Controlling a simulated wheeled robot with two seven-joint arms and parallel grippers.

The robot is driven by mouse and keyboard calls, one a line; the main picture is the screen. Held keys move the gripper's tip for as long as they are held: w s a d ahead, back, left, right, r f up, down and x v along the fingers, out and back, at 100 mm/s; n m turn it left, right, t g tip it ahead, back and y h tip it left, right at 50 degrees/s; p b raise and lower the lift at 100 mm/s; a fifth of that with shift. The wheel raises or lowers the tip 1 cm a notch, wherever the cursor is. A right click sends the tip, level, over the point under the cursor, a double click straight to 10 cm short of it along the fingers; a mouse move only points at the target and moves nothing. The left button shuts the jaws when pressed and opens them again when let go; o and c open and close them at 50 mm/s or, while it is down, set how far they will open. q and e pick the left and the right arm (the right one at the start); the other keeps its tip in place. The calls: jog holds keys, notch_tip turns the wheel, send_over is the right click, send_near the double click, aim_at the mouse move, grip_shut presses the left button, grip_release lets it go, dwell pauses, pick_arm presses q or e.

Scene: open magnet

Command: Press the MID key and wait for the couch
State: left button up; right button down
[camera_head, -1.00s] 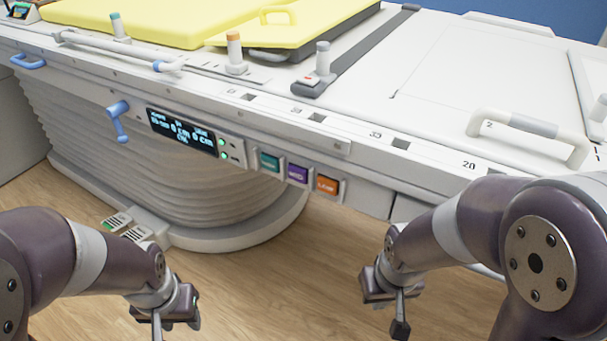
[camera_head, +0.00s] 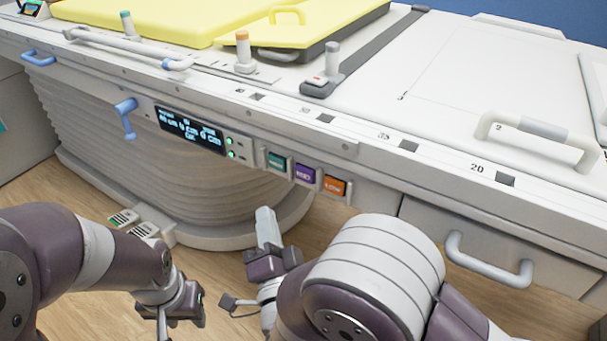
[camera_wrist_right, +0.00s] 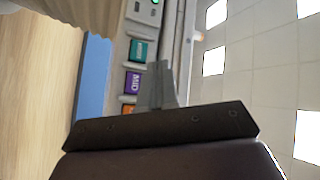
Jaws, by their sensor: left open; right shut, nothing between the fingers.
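The purple MID key (camera_head: 305,174) sits on the couch's side panel between a teal key (camera_head: 278,162) and an orange LOW key (camera_head: 334,185). In the right wrist view the MID key (camera_wrist_right: 134,81) shows left of my fingers. My right gripper (camera_head: 266,222) is shut and empty, pointing up toward the panel, below and left of the keys in the head view and apart from them. My left gripper (camera_head: 163,325) is open and empty at the lower left, partly cut off. The couch (camera_head: 450,85) has a lit display (camera_head: 191,131) left of the keys.
A blue lever (camera_head: 126,117) sticks out left of the display. A white drawer handle (camera_head: 488,262) juts out at the right. Foot pedals (camera_head: 133,225) stand on the floor by the bellows base. Yellow pads (camera_head: 160,20) lie on top.

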aim_at(305, 175)
jog(key=shift+w, duration=0.1)
jog(key=shift+w+d, duration=0.85)
jog(key=shift+w, duration=0.3)
jog(key=shift+w+d, duration=0.9)
jog(key=shift+w, duration=0.3)
jog(key=shift+w+d, duration=0.85)
jog(key=shift+w, duration=0.3)
jog(key=shift+w+d, duration=0.25)
jog(key=shift+w, duration=0.1)
